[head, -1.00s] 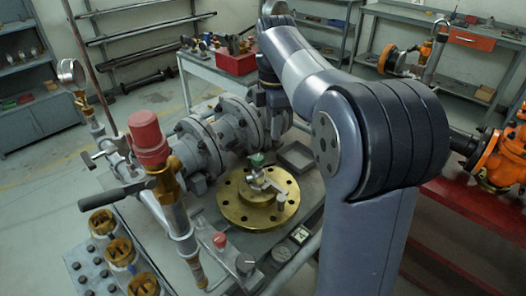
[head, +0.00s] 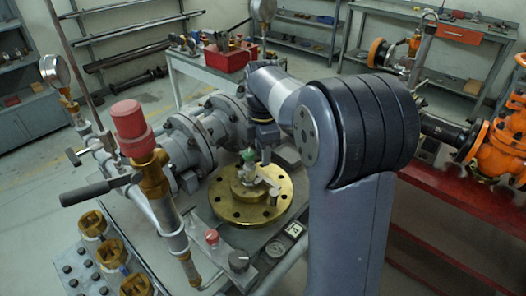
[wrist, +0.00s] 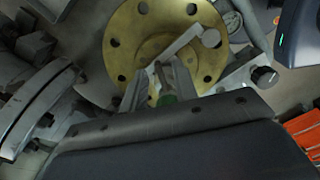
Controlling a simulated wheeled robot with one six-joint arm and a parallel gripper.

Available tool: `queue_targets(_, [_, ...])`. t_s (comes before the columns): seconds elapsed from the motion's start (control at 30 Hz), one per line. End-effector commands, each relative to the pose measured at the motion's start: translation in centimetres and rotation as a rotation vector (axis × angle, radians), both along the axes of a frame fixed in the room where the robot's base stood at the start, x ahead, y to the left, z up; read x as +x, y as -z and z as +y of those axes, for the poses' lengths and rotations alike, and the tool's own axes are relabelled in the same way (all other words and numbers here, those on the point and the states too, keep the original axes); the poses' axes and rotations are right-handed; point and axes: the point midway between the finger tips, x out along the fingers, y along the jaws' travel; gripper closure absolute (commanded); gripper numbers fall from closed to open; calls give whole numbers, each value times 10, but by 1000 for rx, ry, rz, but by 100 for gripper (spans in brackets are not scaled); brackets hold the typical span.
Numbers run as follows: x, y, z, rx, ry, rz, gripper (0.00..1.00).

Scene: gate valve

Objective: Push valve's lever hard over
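A small valve stands on a round brass flange (head: 228,207), with a green part (head: 248,155) on top and a short silver lever (head: 268,181) angled toward the lower right. In the wrist view the lever (wrist: 182,44) runs up right to a round end over the brass flange (wrist: 122,22). My gripper (wrist: 158,84) shows two grey fingers apart, near the lever's inner end and the green part (wrist: 167,100). Nothing is clearly held between them. In the head view my wrist is behind the valve and the fingertips are hidden. Contact cannot be told.
A grey flanged pipe (head: 190,145) lies left of the brass flange. A red-capped brass fitting (head: 133,128) with a dark handle stands front left. A pressure gauge (head: 294,229) and black knob (head: 239,261) sit in front. Orange valves (head: 497,145) stand at the right.

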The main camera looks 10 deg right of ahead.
Motion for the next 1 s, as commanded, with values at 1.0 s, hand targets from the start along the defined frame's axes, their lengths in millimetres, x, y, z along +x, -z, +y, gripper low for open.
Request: queue_targets(1.0, [-2,-2,0,0,54,1,100])
